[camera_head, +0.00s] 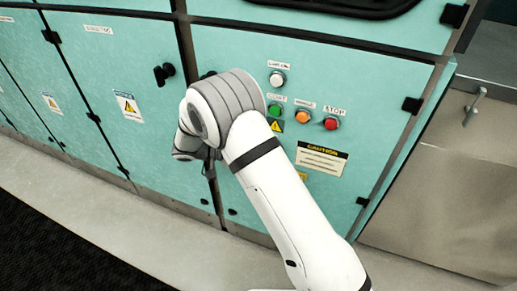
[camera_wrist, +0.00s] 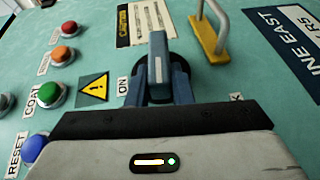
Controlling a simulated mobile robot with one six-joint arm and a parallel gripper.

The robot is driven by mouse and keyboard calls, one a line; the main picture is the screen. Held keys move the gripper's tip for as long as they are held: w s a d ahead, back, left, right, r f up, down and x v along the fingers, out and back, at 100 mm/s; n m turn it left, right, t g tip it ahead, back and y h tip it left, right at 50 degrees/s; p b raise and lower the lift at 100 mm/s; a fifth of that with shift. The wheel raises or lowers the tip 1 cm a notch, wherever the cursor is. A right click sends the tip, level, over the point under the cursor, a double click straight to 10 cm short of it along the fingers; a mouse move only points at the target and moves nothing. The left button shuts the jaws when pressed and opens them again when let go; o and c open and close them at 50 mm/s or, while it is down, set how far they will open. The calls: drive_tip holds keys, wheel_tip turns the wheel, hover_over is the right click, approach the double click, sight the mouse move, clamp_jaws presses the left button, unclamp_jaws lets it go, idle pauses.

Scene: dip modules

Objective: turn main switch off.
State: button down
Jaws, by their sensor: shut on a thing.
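The main switch (camera_wrist: 158,62) is a grey-blue handle with a white line, on the teal panel in the wrist view. My gripper (camera_wrist: 160,84) is shut on it, with a dark blue finger on each side. The handle and its line run upright in that picture. An "ON" label (camera_wrist: 122,86) stands to the left of the switch. A partly covered label (camera_wrist: 236,97) shows at the right, its word not readable. In the head view my arm covers the switch and my gripper.
Red (camera_head: 331,123), orange (camera_head: 302,116), green (camera_head: 275,109) and white (camera_head: 277,79) buttons stand close to my arm. A blue button (camera_wrist: 35,148) is left of my gripper in the wrist view. A black knob (camera_head: 164,73) is on the left door.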

drive_tip(key=shift+f+n+h, duration=0.2)
drive_tip(key=shift+n+h, duration=0.1)
drive_tip(key=shift+h, duration=0.4)
drive_tip(key=c, duration=1.3)
unclamp_jaws()
drive_tip(key=shift+a, duration=0.1)
drive_tip(key=a+p, duration=0.5)
drive_tip(key=a, duration=0.2)
drive_tip(key=shift+s+a, duration=0.1)
drive_tip(key=shift+a, duration=0.15)
drive_tip(key=shift+f, duration=0.1)
